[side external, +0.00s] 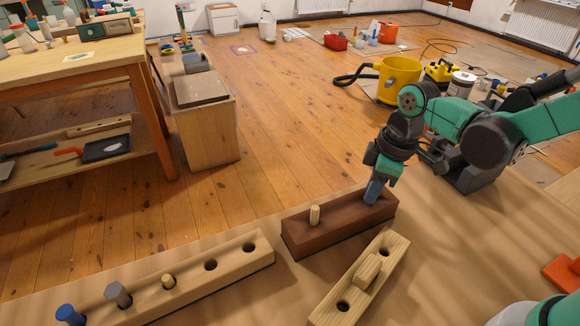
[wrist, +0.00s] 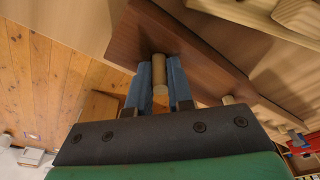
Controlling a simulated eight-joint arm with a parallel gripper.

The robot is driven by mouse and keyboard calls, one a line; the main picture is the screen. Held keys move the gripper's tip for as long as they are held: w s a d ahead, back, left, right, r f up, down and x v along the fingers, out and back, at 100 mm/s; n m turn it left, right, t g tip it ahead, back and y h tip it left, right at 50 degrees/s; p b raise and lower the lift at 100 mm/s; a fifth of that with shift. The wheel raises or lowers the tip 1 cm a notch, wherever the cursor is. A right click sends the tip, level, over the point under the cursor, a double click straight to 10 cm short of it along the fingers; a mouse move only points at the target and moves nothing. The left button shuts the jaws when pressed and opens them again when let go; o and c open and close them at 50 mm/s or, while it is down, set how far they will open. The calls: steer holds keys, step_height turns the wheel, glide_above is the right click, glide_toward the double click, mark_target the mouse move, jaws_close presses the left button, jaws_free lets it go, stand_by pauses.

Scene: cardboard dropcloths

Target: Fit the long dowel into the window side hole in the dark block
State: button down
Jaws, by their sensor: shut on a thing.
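The dark block (side external: 340,228) is a reddish-brown bar on the bench in front of my arm. In the wrist view, the fingers are shut on a wooden dowel (wrist: 160,72). This dowel's far end meets a dark patch on the block (wrist: 200,60). I cannot tell whether it is in a hole or just above one. The fingers hide the dowel in the side view.
A pale block (side external: 360,285) with two open holes and a raised wooden piece lies in front of the dark block. A long pale rail (side external: 225,262) at left holds blue, grey and wooden pegs and has two empty holes.

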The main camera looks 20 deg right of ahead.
mark_target(382, 202)
steer(key=shift+f, duration=0.15)
steer(key=c, duration=0.8)
jaws_free()
step_height(382, 202, up, 12)
steer(key=s+d, duration=0.1)
steer(key=s+d+f+m+t+h, duration=0.1)
steer(key=s+d+f+m+t, duration=0.1)
steer(key=m+t, duration=0.4)
steer(key=shift+s+d+f+m, duration=0.35)
steer(key=shift+s+d+m, duration=0.65)
steer(key=shift+m, duration=0.6)
steer(key=shift+w, duration=0.1)
